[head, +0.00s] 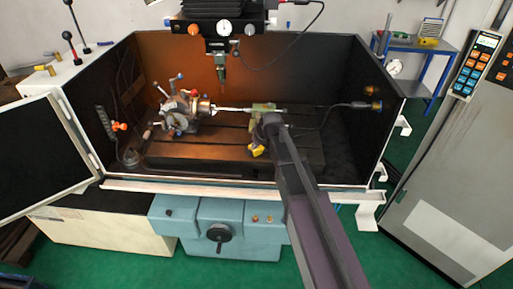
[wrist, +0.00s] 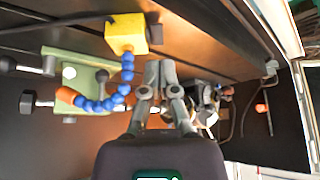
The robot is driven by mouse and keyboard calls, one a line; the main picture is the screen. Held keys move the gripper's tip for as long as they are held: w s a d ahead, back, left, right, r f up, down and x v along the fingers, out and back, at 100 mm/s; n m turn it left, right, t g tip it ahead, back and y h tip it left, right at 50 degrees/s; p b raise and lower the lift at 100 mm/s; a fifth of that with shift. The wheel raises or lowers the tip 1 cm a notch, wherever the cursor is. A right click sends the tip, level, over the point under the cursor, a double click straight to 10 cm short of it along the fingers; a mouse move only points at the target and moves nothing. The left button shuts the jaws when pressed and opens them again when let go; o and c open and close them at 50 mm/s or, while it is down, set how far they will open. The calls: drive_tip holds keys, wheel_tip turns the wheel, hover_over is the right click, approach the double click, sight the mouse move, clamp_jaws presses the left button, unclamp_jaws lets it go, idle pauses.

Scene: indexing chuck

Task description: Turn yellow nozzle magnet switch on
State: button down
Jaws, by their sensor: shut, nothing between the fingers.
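The yellow nozzle magnet (wrist: 127,34) is a block on the dark slotted table in the wrist view. A blue segmented hose (wrist: 122,90) curves from it to an orange tip near a pale green fixture. A small dark part shows at the block's right side; I cannot tell its switch position. In the head view the yellow magnet (head: 257,150) sits near the table's front, just left of my arm. My gripper (wrist: 159,66) is shut and empty, its fingertips close to the block's lower right; I cannot tell whether they touch. My arm hides the gripper in the head view.
The pale green fixture (wrist: 72,80) with knobs stands left of my fingers in the wrist view. The indexing chuck (head: 185,108) stands on the table's left half in the head view. Enclosure walls surround the table, with an open door (head: 40,155) at left.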

sight(248, 154)
drive_tip(key=shift+b+x, duration=2.85)
drive_tip(key=shift+x, duration=0.75)
drive_tip(key=shift+f, duration=0.15)
drive_tip(key=shift+a, duration=0.15)
drive_tip(key=shift+a+f+b, duration=0.15)
drive_tip(key=shift+b, duration=0.3)
